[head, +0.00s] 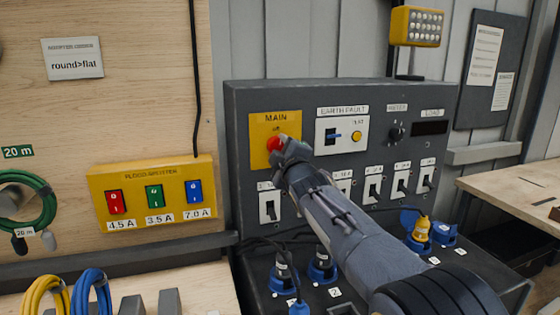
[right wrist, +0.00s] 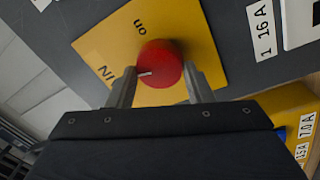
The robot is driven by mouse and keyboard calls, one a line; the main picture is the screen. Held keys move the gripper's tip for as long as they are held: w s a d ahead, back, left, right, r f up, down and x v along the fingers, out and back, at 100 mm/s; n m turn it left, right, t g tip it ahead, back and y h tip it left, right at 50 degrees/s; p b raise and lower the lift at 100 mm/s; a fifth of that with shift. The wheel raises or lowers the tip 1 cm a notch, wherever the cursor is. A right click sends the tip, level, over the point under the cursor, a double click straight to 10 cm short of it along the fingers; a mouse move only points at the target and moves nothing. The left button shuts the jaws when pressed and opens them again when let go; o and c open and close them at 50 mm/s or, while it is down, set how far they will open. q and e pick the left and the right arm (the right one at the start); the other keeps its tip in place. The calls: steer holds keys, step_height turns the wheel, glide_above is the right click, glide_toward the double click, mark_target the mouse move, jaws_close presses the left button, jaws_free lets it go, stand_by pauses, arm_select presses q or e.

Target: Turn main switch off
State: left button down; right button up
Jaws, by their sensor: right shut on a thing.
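The main switch is a red round knob (head: 275,144) on a yellow plate (head: 266,126) marked MAIN, at the upper left of the dark grey panel (head: 240,100). In the right wrist view the red knob (right wrist: 160,64) bears a short white mark pointing left, and "on" is printed on the yellow plate (right wrist: 196,38). My right gripper (right wrist: 157,80) is shut on the knob, one finger on each side. In the head view my right gripper (head: 284,149) covers part of the knob and plate. My left gripper is not in view.
Right of the main switch are an earth fault unit (head: 342,134) and a small black knob (head: 396,133). A row of toggle switches (head: 270,209) runs below. Plugs with cables (head: 322,264) sit in lower sockets. A yellow flood-adapter box (head: 150,178) hangs on the wooden wall at left.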

steer(key=shift+f+n+b, duration=0.1)
steer(key=shift+n+b, duration=0.5)
steer(key=shift+n, duration=0.7)
steer(key=o, duration=1)
steer(key=b+v, duration=0.4)
steer(key=v, duration=0.3)
steer(key=shift+s+d, duration=0.15)
steer(key=shift+s, duration=0.2)
